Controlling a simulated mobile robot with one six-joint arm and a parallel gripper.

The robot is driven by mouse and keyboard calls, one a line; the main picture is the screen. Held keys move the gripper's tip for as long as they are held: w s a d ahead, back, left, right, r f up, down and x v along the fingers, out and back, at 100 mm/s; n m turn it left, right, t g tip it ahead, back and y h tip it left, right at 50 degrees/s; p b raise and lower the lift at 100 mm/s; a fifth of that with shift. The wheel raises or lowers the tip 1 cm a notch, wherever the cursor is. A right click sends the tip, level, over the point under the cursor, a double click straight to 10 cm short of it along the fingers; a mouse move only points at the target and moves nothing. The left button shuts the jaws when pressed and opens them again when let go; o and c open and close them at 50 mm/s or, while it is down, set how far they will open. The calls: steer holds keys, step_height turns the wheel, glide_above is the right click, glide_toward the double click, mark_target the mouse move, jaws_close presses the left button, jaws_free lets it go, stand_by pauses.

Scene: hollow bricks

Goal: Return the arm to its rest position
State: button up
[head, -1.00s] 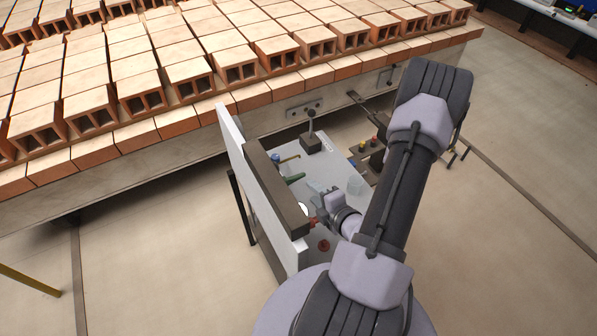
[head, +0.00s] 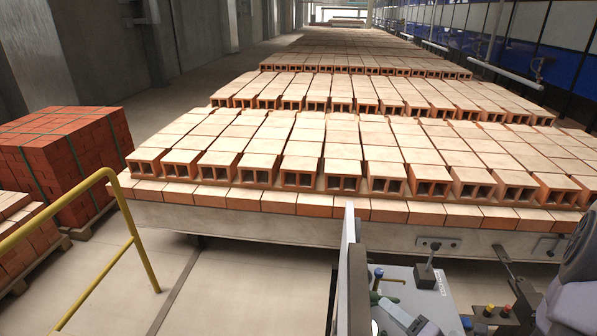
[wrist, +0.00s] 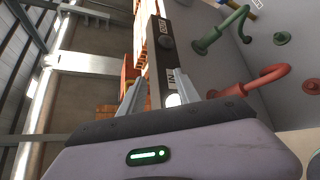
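My gripper (wrist: 161,88) shows in the wrist view as two grey fingers with a gap between them. It looks open, and no held thing shows between the fingers. A dark strip with white lettering (wrist: 167,76) is seen behind the gap. In the head view my gripper is out of frame; only part of my arm shows at the right edge.
Hollow bricks (head: 343,166) stand in rows on a long bed (head: 290,225). At the bottom, an upright panel (head: 347,255) stands beside a grey console (head: 432,292) with a lever (head: 428,268). A yellow railing (head: 135,235) and red brick stack (head: 70,155) are left.

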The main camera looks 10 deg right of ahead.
steer(key=a+r+n+g+y, duration=0.1)
steer(key=a+r+n, duration=0.1)
steer(key=a+n, duration=0.1)
steer(key=a+r+n+g+y, duration=0.1)
steer(key=a+r+n+y, duration=0.1)
steer(key=a+n, duration=0.1)
steer(key=s+a+r+n+g+y, duration=0.1)
steer(key=a+r+n, duration=0.1)
steer(key=a+n, duration=0.1)
steer(key=shift+a+r+n+y, duration=0.25)
steer(key=shift+n+y, duration=0.15)
steer(key=shift+n, duration=0.1)
steer(key=s+a+r+n+g+h, duration=0.1)
steer(key=s+a+r+n+g, duration=0.25)
steer(key=a+n, duration=0.45)
steer(key=s+a+r+n+g+h, duration=0.1)
steer(key=s+a+r+n+g, duration=0.2)
steer(key=n, duration=0.8)
steer(key=s+d+r+n+t+h, duration=0.2)
steer(key=s+r+n+h, duration=0.2)
steer(key=r+n, duration=0.45)
step_height(320, 180, down, 26)
steer(key=s+n+b, duration=0.2)
steer(key=n+b, duration=0.1)
steer(key=b, duration=2)
steer(key=shift+s+f+h, duration=0.2)
steer(key=shift+s+h, duration=0.1)
steer(key=shift+h, duration=0.1)
steer(key=shift+g, duration=0.25)
